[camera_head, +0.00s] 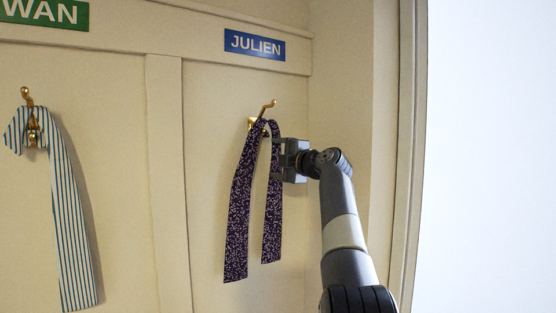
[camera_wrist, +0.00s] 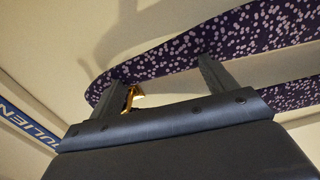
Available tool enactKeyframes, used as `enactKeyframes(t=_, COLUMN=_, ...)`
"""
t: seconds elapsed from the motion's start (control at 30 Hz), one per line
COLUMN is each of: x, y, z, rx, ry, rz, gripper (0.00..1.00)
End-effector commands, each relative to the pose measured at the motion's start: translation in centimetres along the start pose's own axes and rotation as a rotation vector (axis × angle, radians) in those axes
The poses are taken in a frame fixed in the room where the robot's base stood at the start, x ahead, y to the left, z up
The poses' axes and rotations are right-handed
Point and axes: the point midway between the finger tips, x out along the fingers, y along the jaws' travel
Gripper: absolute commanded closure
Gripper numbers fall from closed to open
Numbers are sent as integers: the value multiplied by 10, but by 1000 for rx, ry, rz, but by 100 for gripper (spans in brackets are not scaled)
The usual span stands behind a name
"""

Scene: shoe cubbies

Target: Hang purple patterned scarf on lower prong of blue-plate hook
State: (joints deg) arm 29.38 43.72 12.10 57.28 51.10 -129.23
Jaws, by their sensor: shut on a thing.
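The purple scarf with pale speckles (camera_head: 240,215) hangs folded at the gold hook (camera_head: 268,107) under the blue JULIEN plate (camera_head: 255,45). Its two tails hang down, the left one longer. The hook's upper prong rises free above the fold; the lower prong is mostly hidden by the scarf, so I cannot tell whether the fold rests on it. My gripper (camera_head: 278,158) comes from the right and is shut on the scarf just below the fold. In the wrist view the scarf (camera_wrist: 165,60) runs by my fingers (camera_wrist: 165,82), with the gold hook (camera_wrist: 132,97) close to the left finger.
A striped white and blue scarf (camera_head: 72,225) hangs on another gold hook (camera_head: 26,97) at the left, below a green plate (camera_head: 45,12). A vertical divider (camera_head: 168,180) separates the bays. A side wall (camera_head: 345,90) stands close to the right of my arm.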

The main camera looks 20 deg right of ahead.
Motion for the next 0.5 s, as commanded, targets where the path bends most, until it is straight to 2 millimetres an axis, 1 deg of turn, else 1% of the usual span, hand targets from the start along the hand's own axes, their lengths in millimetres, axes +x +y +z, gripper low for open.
enactKeyframes(t=0.03, x=0, y=0, z=0, rx=0, ry=0, rz=1, gripper=19)
enactKeyframes(t=0.27, x=0, y=0, z=0, rx=0, ry=0, rz=0, gripper=0)
enactKeyframes(t=0.5, x=0, y=-2, z=1, rx=1, ry=-1, rz=-3, gripper=0)
